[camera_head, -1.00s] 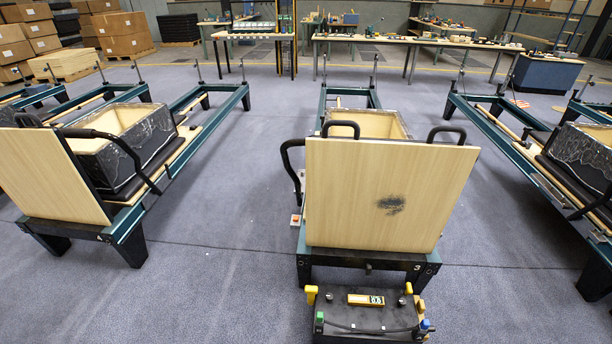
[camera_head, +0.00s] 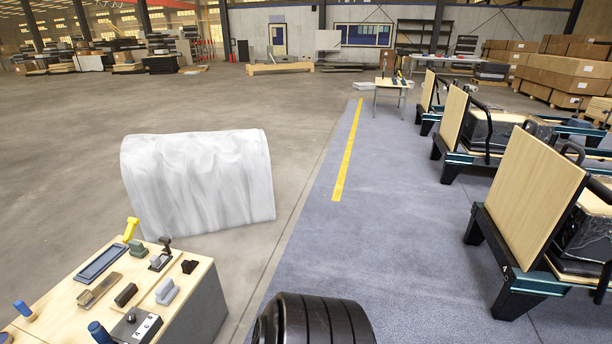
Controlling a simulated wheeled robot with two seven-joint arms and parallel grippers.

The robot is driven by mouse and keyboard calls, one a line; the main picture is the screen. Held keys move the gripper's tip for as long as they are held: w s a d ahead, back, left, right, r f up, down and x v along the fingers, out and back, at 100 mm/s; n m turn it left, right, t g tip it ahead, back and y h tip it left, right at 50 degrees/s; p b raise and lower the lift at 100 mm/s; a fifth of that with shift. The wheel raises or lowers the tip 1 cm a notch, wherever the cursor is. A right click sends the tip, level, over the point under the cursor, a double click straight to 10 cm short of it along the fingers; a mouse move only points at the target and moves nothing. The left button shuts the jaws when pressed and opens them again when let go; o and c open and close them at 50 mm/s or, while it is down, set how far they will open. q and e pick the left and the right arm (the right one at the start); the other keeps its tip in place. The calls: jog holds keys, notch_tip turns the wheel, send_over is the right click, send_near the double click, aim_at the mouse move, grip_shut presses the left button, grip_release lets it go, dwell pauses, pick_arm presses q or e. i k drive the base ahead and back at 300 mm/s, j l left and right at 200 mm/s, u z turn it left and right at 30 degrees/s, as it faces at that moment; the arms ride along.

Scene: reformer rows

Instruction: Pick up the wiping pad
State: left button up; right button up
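A wooden-topped workbench (camera_head: 205,275) stands at the lower left with several small items on it. A brown block (camera_head: 99,289), a dark block (camera_head: 126,294), a grey handled block (camera_head: 167,291) and a greenish block (camera_head: 137,248) lie on the top. One of these may be the wiping pad, but I cannot tell which. Neither of my grippers shows in this view.
A shallow blue tray (camera_head: 102,263), a yellow-handled tool (camera_head: 130,231) and blue-topped items share the bench. A white-draped bulky object (camera_head: 200,183) stands behind it. Reformers (camera_head: 525,200) line the right. The floor with a yellow stripe (camera_head: 348,150) is clear between.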

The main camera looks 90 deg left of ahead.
aim_at(167, 292)
jog(key=u, duration=4.05)
jog(key=z, duration=4.75)
jog(key=u, duration=4.7)
jog(key=i+u, duration=0.2)
jog(key=i+l, duration=0.05)
